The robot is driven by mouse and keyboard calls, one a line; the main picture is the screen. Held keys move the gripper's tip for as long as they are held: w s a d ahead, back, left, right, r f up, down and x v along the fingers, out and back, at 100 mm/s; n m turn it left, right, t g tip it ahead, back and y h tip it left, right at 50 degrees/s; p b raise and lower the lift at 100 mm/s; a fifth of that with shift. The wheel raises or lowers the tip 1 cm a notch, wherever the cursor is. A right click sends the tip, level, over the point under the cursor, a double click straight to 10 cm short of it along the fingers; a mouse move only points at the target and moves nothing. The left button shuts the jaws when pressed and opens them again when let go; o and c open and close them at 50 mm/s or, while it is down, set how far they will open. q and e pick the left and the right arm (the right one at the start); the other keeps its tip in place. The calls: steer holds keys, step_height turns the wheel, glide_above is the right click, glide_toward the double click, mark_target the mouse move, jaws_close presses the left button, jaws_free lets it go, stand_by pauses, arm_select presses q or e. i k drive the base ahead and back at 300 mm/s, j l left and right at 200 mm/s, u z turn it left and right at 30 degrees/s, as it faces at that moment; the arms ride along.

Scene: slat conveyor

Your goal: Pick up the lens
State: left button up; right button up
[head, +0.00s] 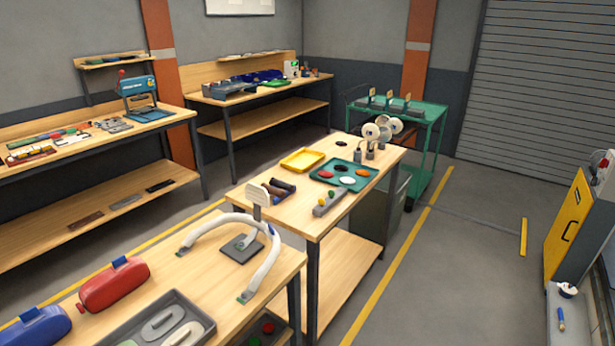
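I cannot tell for certain which thing is the lens. A teal tray (316,178) on the middle bench holds several small flat oval or round pieces. They include a red piece (325,174), a white piece (347,181) and a dark piece (341,168). A separate small dark disc (341,144) lies on the bench top behind the tray. Several pale round discs on short stands (371,132) stand at the bench's far right corner. Neither of my grippers shows in the head view.
The middle bench (300,225) also holds a yellow tray (302,160) and a grey block with coloured knobs (329,202). A white arch (270,262), red case (114,284) and grey tray (112,333) crowd the near bench. A green cart (428,119) stands behind. Floor at right is mostly clear.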

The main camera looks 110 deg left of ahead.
mark_target(359, 172)
steer(key=u, duration=3.45)
